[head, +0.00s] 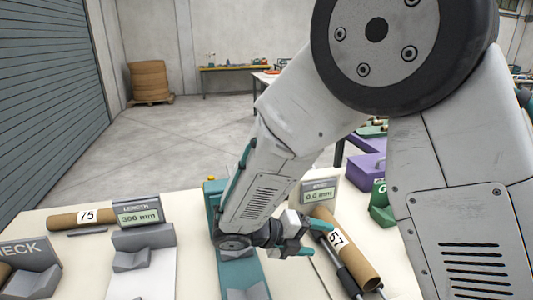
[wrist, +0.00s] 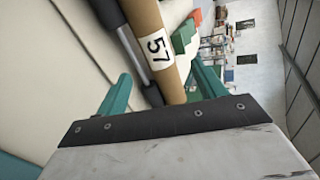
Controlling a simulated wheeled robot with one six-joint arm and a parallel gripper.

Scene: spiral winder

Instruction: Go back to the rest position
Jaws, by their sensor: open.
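My gripper (head: 297,236) is over the table near its middle, with its teal fingers pointing right. In the wrist view its two teal fingers (wrist: 162,88) stand wide apart. A brown cardboard tube labelled 57 (head: 345,252) lies just to the right of the gripper, beside a dark rod with a grey part. The tube also shows in the wrist view (wrist: 150,22), beyond the fingers and between them in the picture. I cannot tell whether a finger touches it. My arm fills much of the head view and hides part of the table.
The cream table (head: 75,262) holds a tube labelled 75 (head: 65,218), a LENGTH display reading about 300 mm (head: 137,212), a grey V-block (head: 142,250) and a display reading 0.0 mm (head: 319,192). Purple (head: 367,170) and green (head: 381,205) blocks stand at right. Open floor lies behind.

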